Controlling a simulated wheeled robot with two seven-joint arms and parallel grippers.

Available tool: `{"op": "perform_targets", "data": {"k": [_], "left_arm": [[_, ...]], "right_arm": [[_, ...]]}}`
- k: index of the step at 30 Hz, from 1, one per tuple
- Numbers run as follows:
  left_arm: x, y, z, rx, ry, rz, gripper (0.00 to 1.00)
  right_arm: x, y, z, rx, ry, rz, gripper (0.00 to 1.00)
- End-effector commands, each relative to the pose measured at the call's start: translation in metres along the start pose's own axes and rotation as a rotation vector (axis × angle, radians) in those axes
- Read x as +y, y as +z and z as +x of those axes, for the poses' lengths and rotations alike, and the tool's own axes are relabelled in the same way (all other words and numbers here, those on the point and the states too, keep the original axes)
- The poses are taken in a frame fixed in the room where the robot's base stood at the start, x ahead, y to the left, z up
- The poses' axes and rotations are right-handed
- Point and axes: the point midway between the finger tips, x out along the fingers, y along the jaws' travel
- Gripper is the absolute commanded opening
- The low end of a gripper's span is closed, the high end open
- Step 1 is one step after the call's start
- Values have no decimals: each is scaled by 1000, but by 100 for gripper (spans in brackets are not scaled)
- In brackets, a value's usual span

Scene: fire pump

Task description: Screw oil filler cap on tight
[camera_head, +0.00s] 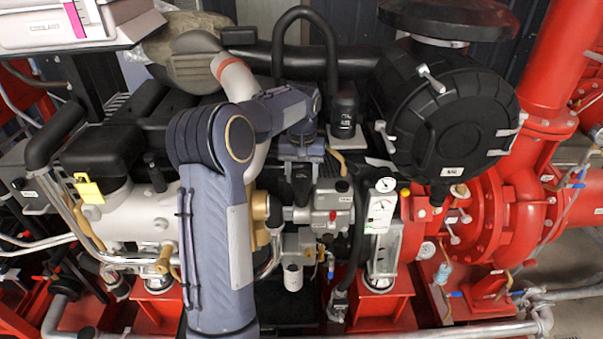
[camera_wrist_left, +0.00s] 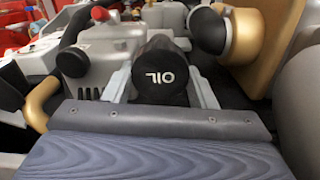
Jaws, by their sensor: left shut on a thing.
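The black oil filler cap (camera_wrist_left: 160,75), with OIL in white letters, sits between the two light grey fingers of my left gripper (camera_wrist_left: 161,88) in the left wrist view. The letters appear upside down. The fingers are shut on the cap's two sides. In the head view my left gripper (camera_head: 301,158) points down at the engine, just right of my forearm. The cap is hard to make out there, and the filler neck under it is hidden. My right gripper is in neither view.
A round black air filter housing (camera_head: 449,120) stands to the right. A black hose (camera_head: 305,15) arches behind the gripper. Red pump pipes (camera_head: 545,80) fill the right side. A gold-coloured part (camera_wrist_left: 232,35) is close to the cap. Free room around the gripper is tight.

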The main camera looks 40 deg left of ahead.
Motion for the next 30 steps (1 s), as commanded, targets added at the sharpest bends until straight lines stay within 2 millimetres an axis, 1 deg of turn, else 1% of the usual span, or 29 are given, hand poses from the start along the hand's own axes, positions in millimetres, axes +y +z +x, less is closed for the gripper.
{"op": "perform_targets", "data": {"k": [1,4,7,14,21,24,25,30], "left_arm": [[0,-1,-2,6,1,63,13],[0,-1,-2,6,1,170,13],[0,-1,-2,6,0,210,13],[0,-1,-2,7,1,216,13],[2,-1,-3,7,1,471,13],[2,-1,-3,7,0,510,13],[2,-1,-3,8,0,508,55],[2,0,-2,5,0,505,76]], "right_arm": [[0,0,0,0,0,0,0],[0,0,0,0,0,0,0],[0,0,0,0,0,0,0],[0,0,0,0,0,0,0],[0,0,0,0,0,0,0],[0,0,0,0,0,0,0],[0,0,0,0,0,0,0],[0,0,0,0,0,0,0]]}}
